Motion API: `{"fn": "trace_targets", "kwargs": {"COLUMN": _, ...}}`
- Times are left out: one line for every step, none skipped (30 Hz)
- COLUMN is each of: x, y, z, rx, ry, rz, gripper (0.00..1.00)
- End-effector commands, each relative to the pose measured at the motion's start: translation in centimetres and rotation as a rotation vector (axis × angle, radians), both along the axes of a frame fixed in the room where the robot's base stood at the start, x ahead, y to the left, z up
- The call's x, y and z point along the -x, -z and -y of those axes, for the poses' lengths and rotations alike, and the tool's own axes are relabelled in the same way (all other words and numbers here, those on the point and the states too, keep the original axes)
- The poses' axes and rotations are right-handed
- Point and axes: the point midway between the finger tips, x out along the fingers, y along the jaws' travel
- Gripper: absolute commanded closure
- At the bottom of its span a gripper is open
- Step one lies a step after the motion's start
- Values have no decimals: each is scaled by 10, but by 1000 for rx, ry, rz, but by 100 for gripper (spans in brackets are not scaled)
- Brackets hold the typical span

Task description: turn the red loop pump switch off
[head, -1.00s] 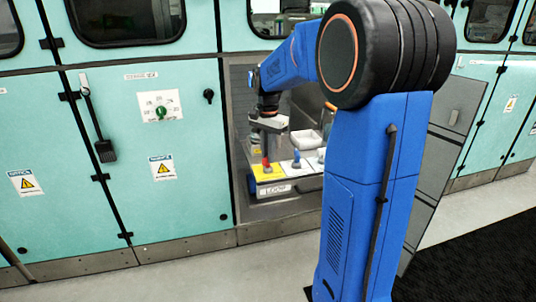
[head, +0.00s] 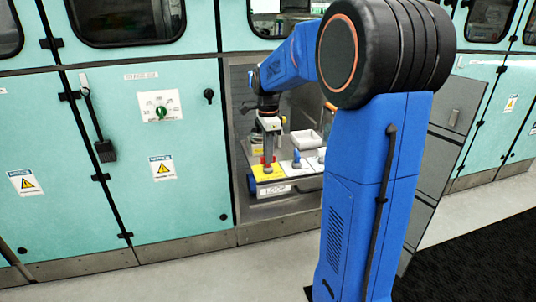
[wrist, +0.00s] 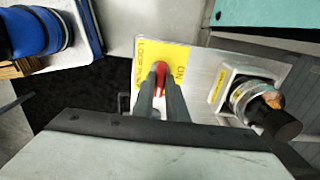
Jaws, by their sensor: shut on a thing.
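The red loop pump switch (wrist: 160,70) stands on a yellow plate (wrist: 147,54) with "ON" and a partly hidden "LOOP" label. In the head view the yellow plate (head: 266,175) is the left one on a low panel, with the red switch (head: 263,160) on it. My gripper (wrist: 162,94) comes from above, with its two fingers shut on the switch lever, one on each side. In the head view my gripper (head: 268,150) points down at the switch. The lower part of the lever is partly hidden by the fingers.
Two blue switches (head: 297,160) stand on white plates to the right of the yellow one. A metal fitting with a black knob (wrist: 283,125) is right of the switch in the wrist view. Teal cabinet doors (head: 140,200) flank the recess, and a grey open panel (head: 440,150) stands at right.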

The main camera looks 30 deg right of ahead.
Motion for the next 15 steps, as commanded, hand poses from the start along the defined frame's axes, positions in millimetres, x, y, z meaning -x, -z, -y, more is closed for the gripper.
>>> {"fn": "trace_targets", "kwargs": {"x": 0, "y": 0, "z": 0, "rx": 0, "ry": 5, "rz": 1, "gripper": 100}}
{"fn": "trace_targets", "kwargs": {"x": 0, "y": 0, "z": 0, "rx": 0, "ry": 8, "rz": 1, "gripper": 100}}
{"fn": "trace_targets", "kwargs": {"x": 0, "y": 0, "z": 0, "rx": 0, "ry": 10, "rz": 1, "gripper": 100}}
{"fn": "trace_targets", "kwargs": {"x": 0, "y": 0, "z": 0, "rx": 0, "ry": 11, "rz": 1, "gripper": 100}}
{"fn": "trace_targets", "kwargs": {"x": 0, "y": 0, "z": 0, "rx": 0, "ry": 12, "rz": 1, "gripper": 100}}
{"fn": "trace_targets", "kwargs": {"x": 0, "y": 0, "z": 0, "rx": 0, "ry": 13, "rz": 1, "gripper": 100}}
{"fn": "trace_targets", "kwargs": {"x": 0, "y": 0, "z": 0, "rx": 0, "ry": 13, "rz": 1, "gripper": 100}}
{"fn": "trace_targets", "kwargs": {"x": 0, "y": 0, "z": 0, "rx": 0, "ry": 13, "rz": 1, "gripper": 100}}
{"fn": "trace_targets", "kwargs": {"x": 0, "y": 0, "z": 0, "rx": 0, "ry": 13, "rz": 1, "gripper": 100}}
{"fn": "trace_targets", "kwargs": {"x": 0, "y": 0, "z": 0, "rx": 0, "ry": 13, "rz": 1, "gripper": 100}}
{"fn": "trace_targets", "kwargs": {"x": 0, "y": 0, "z": 0, "rx": 0, "ry": 13, "rz": 1, "gripper": 100}}
{"fn": "trace_targets", "kwargs": {"x": 0, "y": 0, "z": 0, "rx": 0, "ry": 13, "rz": 1, "gripper": 100}}
{"fn": "trace_targets", "kwargs": {"x": 0, "y": -1, "z": 0, "rx": 0, "ry": 13, "rz": 1, "gripper": 100}}
{"fn": "trace_targets", "kwargs": {"x": 0, "y": -1, "z": 0, "rx": 0, "ry": 13, "rz": 1, "gripper": 100}}
{"fn": "trace_targets", "kwargs": {"x": 0, "y": -1, "z": 0, "rx": 0, "ry": 13, "rz": 1, "gripper": 80}}
